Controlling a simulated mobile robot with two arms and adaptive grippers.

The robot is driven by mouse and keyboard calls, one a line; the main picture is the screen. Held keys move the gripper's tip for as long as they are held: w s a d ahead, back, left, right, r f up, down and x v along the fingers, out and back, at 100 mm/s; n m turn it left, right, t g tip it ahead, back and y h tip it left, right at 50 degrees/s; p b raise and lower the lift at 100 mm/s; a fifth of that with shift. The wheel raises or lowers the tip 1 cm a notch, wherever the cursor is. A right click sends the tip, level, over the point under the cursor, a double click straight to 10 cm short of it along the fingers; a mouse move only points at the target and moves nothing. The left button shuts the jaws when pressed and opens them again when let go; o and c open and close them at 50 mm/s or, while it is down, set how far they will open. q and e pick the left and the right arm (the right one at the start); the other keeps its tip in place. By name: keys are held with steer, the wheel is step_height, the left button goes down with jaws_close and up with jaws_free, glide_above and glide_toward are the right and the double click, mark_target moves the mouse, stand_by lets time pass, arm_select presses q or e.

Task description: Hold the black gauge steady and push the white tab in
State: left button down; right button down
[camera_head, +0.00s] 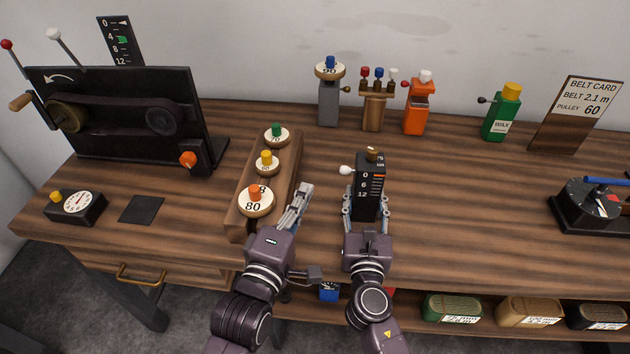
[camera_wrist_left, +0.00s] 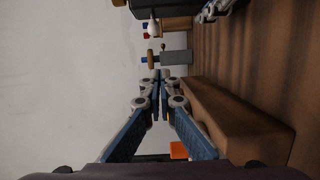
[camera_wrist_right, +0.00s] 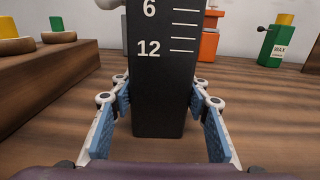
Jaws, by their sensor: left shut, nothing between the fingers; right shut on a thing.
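The black gauge (camera_head: 367,187) stands upright on the bench, with a scale marked 0, 6 and 12 on its face. It fills the middle of the right wrist view (camera_wrist_right: 166,75). The white tab (camera_head: 346,170) sticks out of its left side near the top. My right gripper (camera_head: 366,212) is shut around the lower part of the gauge, one finger on each side. My left gripper (camera_head: 305,190) is shut and empty, left of the gauge and apart from the tab, beside the wooden pulley rack. Its closed fingers show in the left wrist view (camera_wrist_left: 160,88).
The wooden rack (camera_head: 240,205) with several numbered pulleys stands close left of my left gripper. Behind stand a grey post (camera_head: 328,105), an orange dispenser (camera_head: 416,112) and a green wax bottle (camera_head: 502,115). The bench right of the gauge is clear up to the black dial device (camera_head: 590,205).

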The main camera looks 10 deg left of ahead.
arm_select(q)
steer(key=shift+v, duration=2.5)
arm_select(e)
steer(key=shift+d, duration=0.1)
arm_select(q)
steer(key=shift+d, duration=0.1)
arm_select(e)
steer(key=c, duration=1)
jaws_free()
